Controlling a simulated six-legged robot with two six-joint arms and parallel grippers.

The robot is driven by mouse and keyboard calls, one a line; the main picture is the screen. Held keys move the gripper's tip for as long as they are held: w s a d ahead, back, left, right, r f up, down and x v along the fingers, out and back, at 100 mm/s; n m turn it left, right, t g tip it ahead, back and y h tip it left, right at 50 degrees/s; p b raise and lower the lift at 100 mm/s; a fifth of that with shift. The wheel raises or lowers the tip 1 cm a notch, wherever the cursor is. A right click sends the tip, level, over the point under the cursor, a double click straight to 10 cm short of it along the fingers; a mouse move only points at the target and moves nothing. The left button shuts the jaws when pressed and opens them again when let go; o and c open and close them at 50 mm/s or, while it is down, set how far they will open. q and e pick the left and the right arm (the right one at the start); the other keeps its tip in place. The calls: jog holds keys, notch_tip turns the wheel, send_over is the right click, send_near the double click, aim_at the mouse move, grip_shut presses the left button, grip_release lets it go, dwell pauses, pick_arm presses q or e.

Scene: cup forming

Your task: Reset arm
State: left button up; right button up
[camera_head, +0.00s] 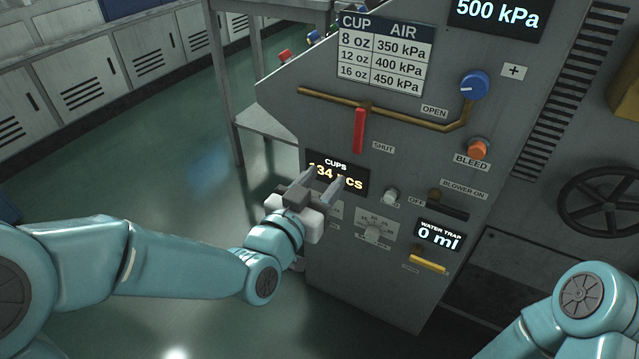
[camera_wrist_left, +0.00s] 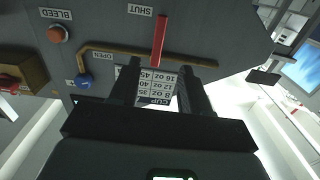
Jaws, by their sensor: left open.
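My left gripper (camera_head: 318,187) is in front of the grey machine panel (camera_head: 275,95), over the lower part of the CUPS display (camera_head: 350,172). Its two fingers are apart with nothing between them. In the left wrist view the open fingers (camera_wrist_left: 158,88) show against the panel, with the cup and air table (camera_wrist_left: 157,86) between them in the picture. I cannot tell whether the fingers touch the panel. My right arm shows at the lower right of the head view, but its gripper is out of view.
A red lever (camera_head: 359,130) hangs from a brass pipe above my left gripper. A blue knob (camera_head: 474,84), an orange bleed button (camera_head: 479,149) and a yellow handle (camera_head: 428,264) are on the panel. A black handwheel (camera_head: 603,203) is at right. Open green floor (camera_head: 150,185) lies left.

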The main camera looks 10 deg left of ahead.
pick_arm(q)
jog(key=shift+s+a, duration=0.1)
jog(key=shift+s, duration=0.3)
jog(key=shift+a, duration=0.1)
jog(key=s+a+f+n+g+y, duration=0.1)
jog(key=s+a+f+g+y, duration=0.15)
jog(key=f, duration=1.05)
jog(key=s+a+f+n+g+y, duration=0.1)
jog(key=a+f+g, duration=0.25)
jog(key=f, duration=0.85)
jog(key=s+d+f+n+g+h, duration=0.1)
jog(key=s+f+n+g, duration=0.1)
jog(key=s+f+g, duration=0.5)
jog(key=s+d+f+n+g+h, duration=0.15)
jog(key=s+f+g, duration=0.25)
jog(key=s+f, duration=0.75)
notch_tip(320, 180, up, 28)
jog(key=s+p, duration=0.1)
jog(key=p, duration=2.4)
jog(key=shift+s+d+y, duration=0.15)
jog(key=shift+s+y, duration=0.25)
jog(key=shift+n, duration=0.25)
